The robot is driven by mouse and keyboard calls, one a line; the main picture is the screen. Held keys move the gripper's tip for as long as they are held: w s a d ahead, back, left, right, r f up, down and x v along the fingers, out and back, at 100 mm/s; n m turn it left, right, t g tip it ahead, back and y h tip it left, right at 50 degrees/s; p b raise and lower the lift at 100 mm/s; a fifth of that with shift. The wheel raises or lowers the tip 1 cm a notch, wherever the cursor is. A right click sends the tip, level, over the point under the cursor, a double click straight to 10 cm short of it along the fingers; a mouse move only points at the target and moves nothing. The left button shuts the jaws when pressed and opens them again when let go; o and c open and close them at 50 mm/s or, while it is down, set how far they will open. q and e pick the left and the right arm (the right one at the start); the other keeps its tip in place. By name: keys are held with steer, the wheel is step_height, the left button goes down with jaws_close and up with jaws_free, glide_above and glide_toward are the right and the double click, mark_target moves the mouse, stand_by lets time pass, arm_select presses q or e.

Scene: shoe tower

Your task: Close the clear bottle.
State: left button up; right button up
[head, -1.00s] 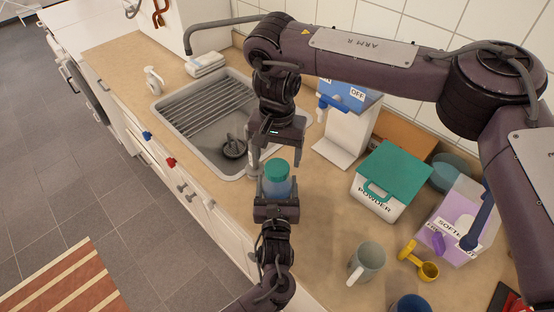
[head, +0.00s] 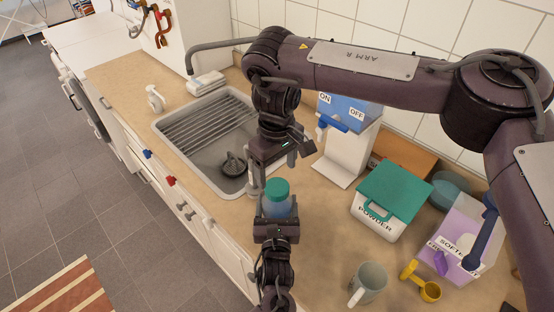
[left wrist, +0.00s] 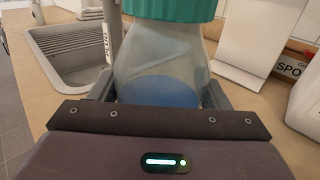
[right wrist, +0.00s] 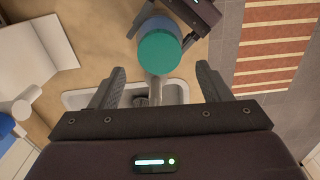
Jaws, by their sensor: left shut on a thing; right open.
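The clear bottle (head: 277,208) has a little blue liquid at its bottom and stands upright in my left gripper (head: 277,224). My left gripper is shut on its lower body; the left wrist view shows the bottle (left wrist: 160,55) between the fingers. A green cap (head: 276,188) sits on top of the bottle; whether it is screwed tight cannot be told. My right gripper (head: 290,148) is open and empty, above and apart from the cap, tilted to the right. In the right wrist view the cap (right wrist: 160,53) lies beyond and between the open fingertips.
The sink (head: 215,140) with a drain plug (head: 233,163) lies behind and left. A white dispenser (head: 345,145), a powder box (head: 388,200), a softener container (head: 460,240), a grey mug (head: 368,283) and a yellow scoop (head: 425,288) stand on the right of the counter.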

mark_target(277, 186)
steer(key=n, duration=0.7)
steer(key=shift+r, duration=0.3)
steer(key=n, duration=0.6)
steer(key=shift+r, duration=0.25)
steer(key=n, duration=0.6)
steer(key=shift+r+n, duration=0.25)
steer(key=shift+n, duration=0.15)
steer(key=n, duration=0.3)
steer(key=shift+r+n, duration=0.2)
steer(key=shift+n, duration=0.2)
steer(key=n, duration=0.4)
steer(key=shift+r, duration=0.1)
steer(key=shift+f, duration=4)
steer(key=shift+c, duration=0.4)
